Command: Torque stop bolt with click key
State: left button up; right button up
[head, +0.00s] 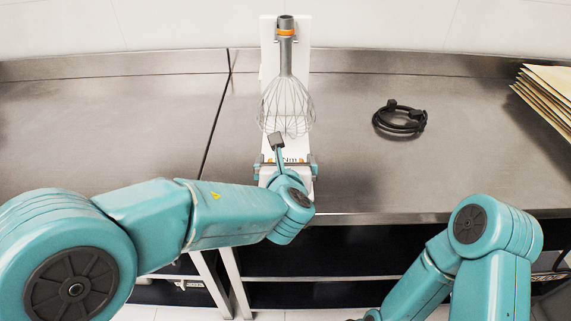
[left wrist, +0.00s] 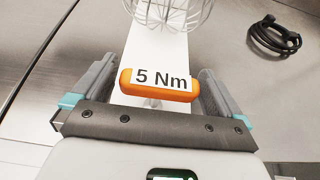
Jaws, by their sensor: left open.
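The click key's orange handle (left wrist: 128,82), labelled "5 Nm", lies crosswise between the fingers of my left gripper (left wrist: 158,76) in the left wrist view. Those fingers are open, one at each end of the handle, and I see small gaps beside it. In the head view my left gripper (head: 287,161) is at the front of the white stand (head: 269,62), and its wrist hides most of the key. A wire whisk (head: 286,98) hangs at the stand, below a dark shaft with an orange ring (head: 286,32). I cannot make out the stop bolt. My right gripper is not visible.
A coiled black cable (head: 400,119) lies on the steel bench (head: 350,180) to the right. A stack of tan sheets or folders (head: 548,95) is at the far right. The bench left of the stand is clear. A seam runs across the bench left of the stand.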

pick_arm(q)
jog(key=shift+s+r, duration=0.1)
jog(key=shift+s, duration=0.05)
jog(key=c, duration=0.8)
notch_tip(320, 180, up, 20)
jog(key=p, duration=0.5)
